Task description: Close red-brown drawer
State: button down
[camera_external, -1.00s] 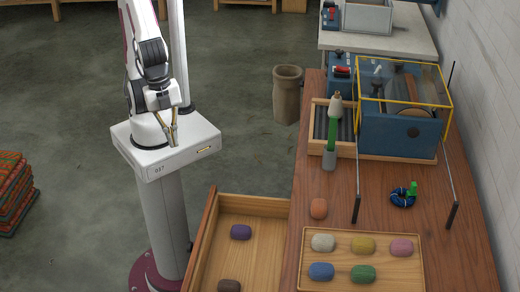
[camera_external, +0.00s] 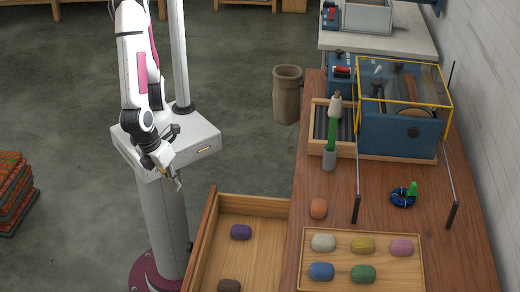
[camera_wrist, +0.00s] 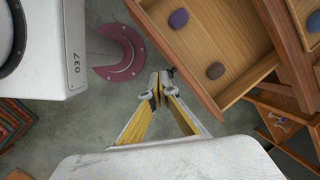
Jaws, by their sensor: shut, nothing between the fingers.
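The red-brown drawer (camera_external: 206,240) is pulled out from the left side of the wooden workbench. Inside it lie a purple skein (camera_external: 240,232) and a dark brown skein (camera_external: 229,286). My gripper (camera_external: 177,184) is shut and empty, in the air left of the drawer's back left corner and in front of my white pedestal. In the wrist view my gripper (camera_wrist: 160,82) points down past the drawer (camera_wrist: 178,58), whose outer front panel is beside the fingertips. I cannot tell the exact gap; no contact is clear.
On the bench (camera_external: 440,250) a wooden tray (camera_external: 338,285) holds several skeins, with an orange skein (camera_external: 318,208) behind it. A blue machine (camera_external: 400,135) stands farther back. A brown bin (camera_external: 287,95) stands on the floor. Folded textiles (camera_external: 15,195) lie far left.

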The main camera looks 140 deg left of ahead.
jog(key=w+d+f+m+t+h, duration=0.1)
jog(key=w+d+f+m, duration=0.2)
jog(key=m, duration=0.9)
jog(key=shift+d+f, duration=1.65)
jog(key=shift+f, duration=0.8)
jog(key=shift+f, duration=0.15)
jog(key=w+a+f, duration=0.4)
jog(key=f, duration=0.5)
jog(key=shift+w+a+f, duration=0.2)
jog(key=shift+w+a, duration=0.1)
jog(key=shift+w+a, duration=0.1)
jog(key=shift+w, duration=0.05)
